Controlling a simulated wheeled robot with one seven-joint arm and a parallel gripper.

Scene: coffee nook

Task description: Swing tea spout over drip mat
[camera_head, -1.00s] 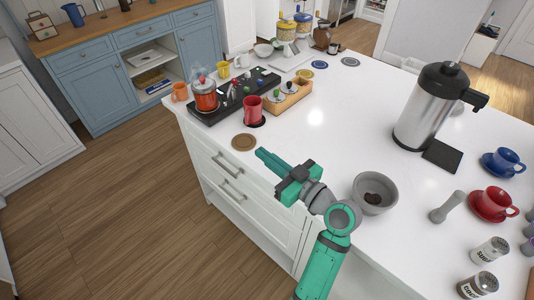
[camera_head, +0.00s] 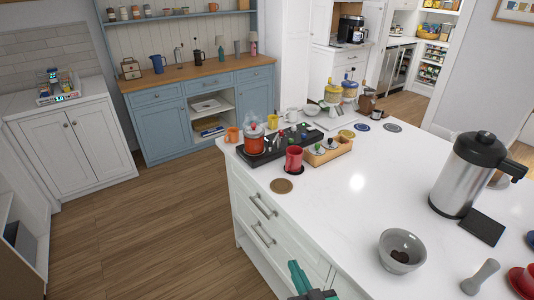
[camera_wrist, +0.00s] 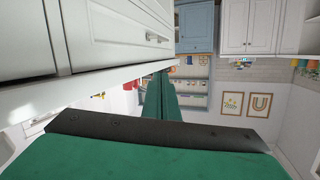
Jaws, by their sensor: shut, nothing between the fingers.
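A silver urn (camera_head: 462,180) with a black lid stands on the white island at the right of the head view. Its black spout (camera_head: 513,169) sticks out to the right from the top. A black square drip mat (camera_head: 483,227) lies on the counter at the urn's front right; the spout does not point over it. My gripper (camera_head: 296,274) is at the bottom edge of the head view, well left of and nearer than the urn. In the wrist view its green fingers (camera_wrist: 161,95) are together and empty, beside white drawers. The urn and mat are not in that view.
A grey bowl (camera_head: 401,252) and a grey pestle-like tool (camera_head: 481,277) stand on the counter in front of the urn. A black tray (camera_head: 268,150) with a red teapot (camera_head: 255,140) and a red mug (camera_head: 293,159) are at the far left end. The middle counter (camera_head: 350,205) is clear.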

